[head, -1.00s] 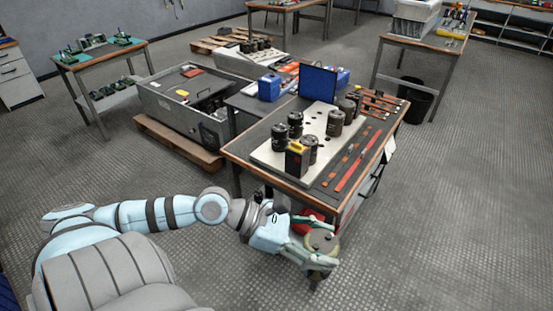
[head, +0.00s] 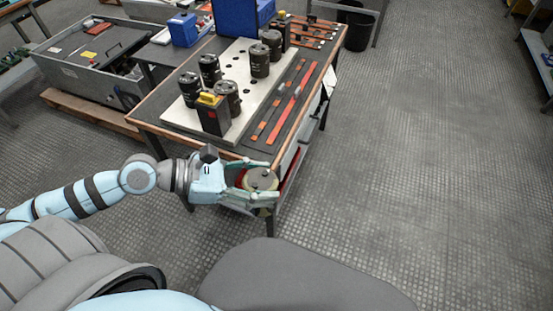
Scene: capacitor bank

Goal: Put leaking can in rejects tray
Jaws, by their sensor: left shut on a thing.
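My left gripper (head: 262,181) is shut on a round can (head: 261,178), seen from above with a dull olive-grey top. It holds the can beside the near front corner of the workbench, below the level of the top. No leak can be made out on it. Something red (head: 292,170), perhaps the rejects tray, shows in part low at the bench, behind the gripper and can. Most of it is hidden. My right gripper is out of view.
The workbench (head: 163,104) bears a pale board (head: 236,55) with several black cans, a black box with a yellow top (head: 212,113) and red-orange strips (head: 283,110). A grey cabinet on a pallet (head: 85,112) stands at left. The floor (head: 420,150) at right is clear.

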